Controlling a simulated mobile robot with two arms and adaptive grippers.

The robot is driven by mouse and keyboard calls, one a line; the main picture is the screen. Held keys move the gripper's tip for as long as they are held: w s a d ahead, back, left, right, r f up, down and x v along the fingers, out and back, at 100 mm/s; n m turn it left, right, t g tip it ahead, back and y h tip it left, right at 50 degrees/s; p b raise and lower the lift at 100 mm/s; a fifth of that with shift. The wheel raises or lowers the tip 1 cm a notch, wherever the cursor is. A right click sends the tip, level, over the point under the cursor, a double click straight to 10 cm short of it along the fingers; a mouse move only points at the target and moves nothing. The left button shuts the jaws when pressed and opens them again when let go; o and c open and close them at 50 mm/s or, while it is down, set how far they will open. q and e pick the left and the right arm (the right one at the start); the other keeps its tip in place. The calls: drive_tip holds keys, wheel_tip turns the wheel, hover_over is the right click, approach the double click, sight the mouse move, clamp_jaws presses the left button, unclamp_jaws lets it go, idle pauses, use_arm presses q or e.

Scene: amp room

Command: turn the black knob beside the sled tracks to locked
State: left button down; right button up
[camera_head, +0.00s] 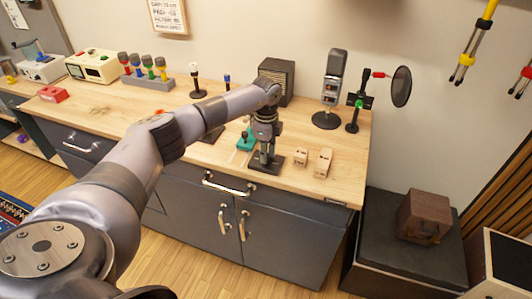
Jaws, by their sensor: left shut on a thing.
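My left arm reaches across the wooden workbench from the left, and my left gripper (264,158) points down near the bench's front edge. Its fingers are shut at a small dark base plate (276,166). The black knob is mostly hidden by the fingers, so I cannot tell which way it is turned. A teal piece (245,142) with a dark top sits just left of the gripper. I cannot make out the sled tracks clearly. My right gripper is not in view.
Two small wooden blocks (322,162) stand right of the gripper. A microphone (333,85), a round black filter on a stand (401,86) and a dark speaker box (284,70) stand behind.

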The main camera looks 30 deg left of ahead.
use_arm(q)
drive_tip(key=m+b, duration=0.1)
drive_tip(key=m, duration=0.3)
drive_tip(key=shift+w, duration=0.1)
drive_tip(key=m+b, duration=0.1)
drive_tip(key=m, duration=0.3)
drive_tip(key=shift+m+b, duration=0.3)
drive_tip(key=shift+m, duration=0.1)
drive_tip(key=m+b, duration=0.1)
drive_tip(key=m, duration=0.3)
drive_tip(key=shift+m, duration=0.3)
drive_tip(key=m+b, duration=0.1)
drive_tip(key=m, duration=0.3)
drive_tip(key=shift+m+b, duration=0.3)
drive_tip(key=shift+b, duration=0.05)
drive_tip(key=m+b, duration=0.1)
drive_tip(key=m, duration=0.3)
drive_tip(key=m+b, duration=0.1)
drive_tip(key=m, duration=0.4)
drive_tip(key=m+b, duration=0.1)
drive_tip(key=m, duration=0.3)
drive_tip(key=shift+m, duration=2.2)
